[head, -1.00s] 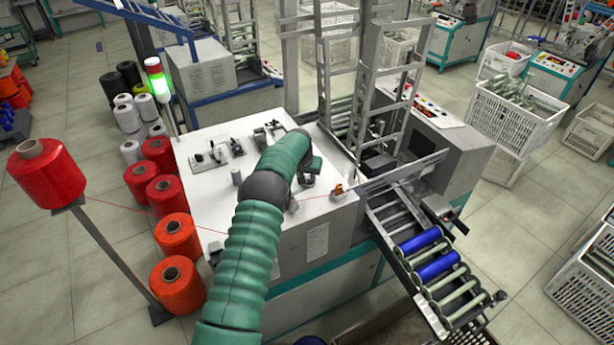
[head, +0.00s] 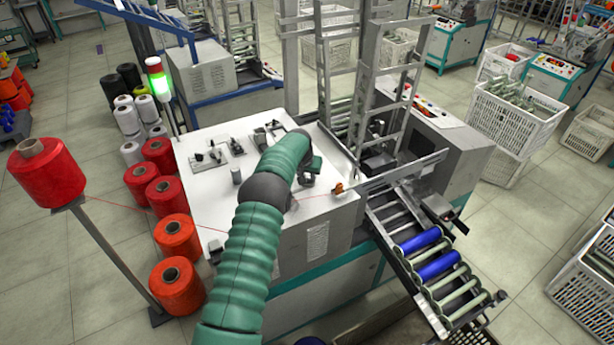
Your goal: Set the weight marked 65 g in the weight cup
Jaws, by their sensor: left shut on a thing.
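My left arm, in a green sleeve, reaches over the white top of the winding machine (head: 205,180) in the head view. My left gripper (head: 306,180) is at its end, low over the machine top, and mostly hidden behind the wrist. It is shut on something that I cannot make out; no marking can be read. A small grey cylinder (head: 236,176) stands upright on the machine top to the left of the arm. I cannot tell the weight cup apart from the small fittings (head: 274,127) beyond the wrist. My right gripper is not in view.
A red thread runs from the red spool (head: 47,172) on its stand across to the machine, passing the arm. An orange guide (head: 338,188) sits right of the gripper. A chute (head: 425,255) with blue bobbins slopes down at the right. Tall metal rails rise behind.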

